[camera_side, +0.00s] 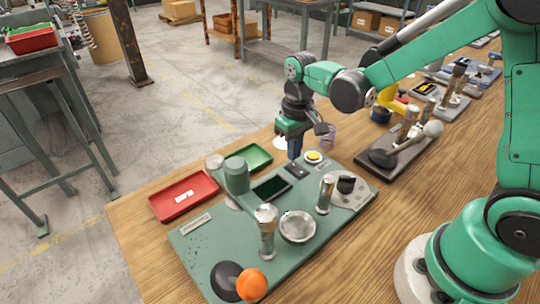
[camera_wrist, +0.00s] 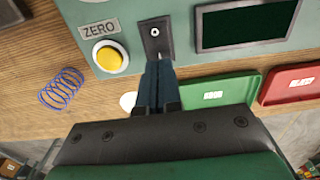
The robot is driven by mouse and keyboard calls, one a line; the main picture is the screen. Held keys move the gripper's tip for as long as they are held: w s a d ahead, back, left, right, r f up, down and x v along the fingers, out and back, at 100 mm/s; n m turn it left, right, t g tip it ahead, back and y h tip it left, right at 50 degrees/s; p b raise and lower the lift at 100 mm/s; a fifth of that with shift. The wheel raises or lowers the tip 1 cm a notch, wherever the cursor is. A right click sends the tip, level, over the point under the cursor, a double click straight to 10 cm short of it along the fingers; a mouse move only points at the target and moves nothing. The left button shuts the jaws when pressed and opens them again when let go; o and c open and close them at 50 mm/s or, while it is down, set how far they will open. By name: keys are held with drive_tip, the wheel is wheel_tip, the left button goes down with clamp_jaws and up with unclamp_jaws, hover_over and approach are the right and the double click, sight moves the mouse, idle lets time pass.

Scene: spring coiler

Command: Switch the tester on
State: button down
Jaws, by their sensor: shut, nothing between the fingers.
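The tester (camera_side: 205,255) is a green panel on the wooden bench, with a dark screen (camera_side: 271,188). A dark switch plate (camera_side: 296,170) sits beside the screen; in the wrist view the plate (camera_wrist: 156,38) shows a small light round part. A yellow button (camera_side: 314,156) is next to it, labelled ZERO in the wrist view (camera_wrist: 109,57). My gripper (camera_side: 295,155) points down at the panel's far edge by the switch plate. In the wrist view the gripper's fingers (camera_wrist: 158,66) are together and empty, their tips at the plate's lower edge. The fingers partly hide the plate's lower end; contact is unclear.
A red tray (camera_side: 184,196) and a green tray (camera_side: 249,158) lie along the panel's far side. A purple coil spring (camera_wrist: 62,90) and a white disc (camera_wrist: 128,101) lie on the bench near my gripper. Metal posts, a bowl (camera_side: 297,227) and an orange knob (camera_side: 251,284) stand on the panel.

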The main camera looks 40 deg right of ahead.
sight(293, 164)
drive_tip(key=shift+f, duration=1.05)
idle(0.4)
drive_tip(key=shift+r, duration=3.5)
